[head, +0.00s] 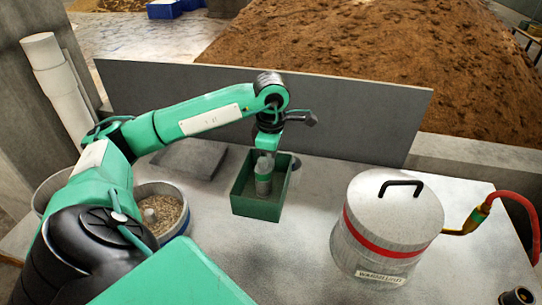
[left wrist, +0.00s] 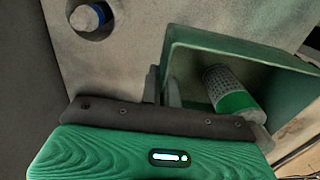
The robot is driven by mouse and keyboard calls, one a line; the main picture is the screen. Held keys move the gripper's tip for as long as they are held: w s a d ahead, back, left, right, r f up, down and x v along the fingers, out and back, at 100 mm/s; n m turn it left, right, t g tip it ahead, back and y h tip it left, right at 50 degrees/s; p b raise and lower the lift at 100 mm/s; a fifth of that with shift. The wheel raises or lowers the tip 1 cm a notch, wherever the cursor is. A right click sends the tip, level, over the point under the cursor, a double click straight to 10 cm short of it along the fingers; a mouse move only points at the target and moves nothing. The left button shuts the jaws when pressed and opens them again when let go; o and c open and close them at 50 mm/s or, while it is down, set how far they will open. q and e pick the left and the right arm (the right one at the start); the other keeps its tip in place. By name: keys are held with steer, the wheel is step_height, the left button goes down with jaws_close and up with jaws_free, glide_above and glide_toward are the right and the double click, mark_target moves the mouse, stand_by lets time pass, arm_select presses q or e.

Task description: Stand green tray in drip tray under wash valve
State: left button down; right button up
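The green tray (head: 257,208) is an open square box at the middle of the grey table. A pale perforated cylinder with a green band (head: 264,176) is inside it; both also show in the left wrist view, the tray (left wrist: 250,52) and the cylinder (left wrist: 226,88). My left gripper (left wrist: 162,92) has its fingers close together on either side of the tray's wall and appears shut on it. In the head view its fingertips are largely hidden. I cannot tell whether the tray touches the table. I cannot identify the drip tray or wash valve. My right gripper is out of view.
A lidded metal pot (head: 387,232) with a red band stands right, beside a red hose (head: 515,203). A bowl of grain (head: 160,213) is at left. A flat grey slab (head: 190,158) lies behind. A grey panel (head: 345,115) closes the table's back.

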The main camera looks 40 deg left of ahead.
mark_target(287, 161)
arm_select(q)
step_height(287, 161, up, 4)
steer(key=shift+f, duration=0.1)
steer(key=shift+r, duration=0.8)
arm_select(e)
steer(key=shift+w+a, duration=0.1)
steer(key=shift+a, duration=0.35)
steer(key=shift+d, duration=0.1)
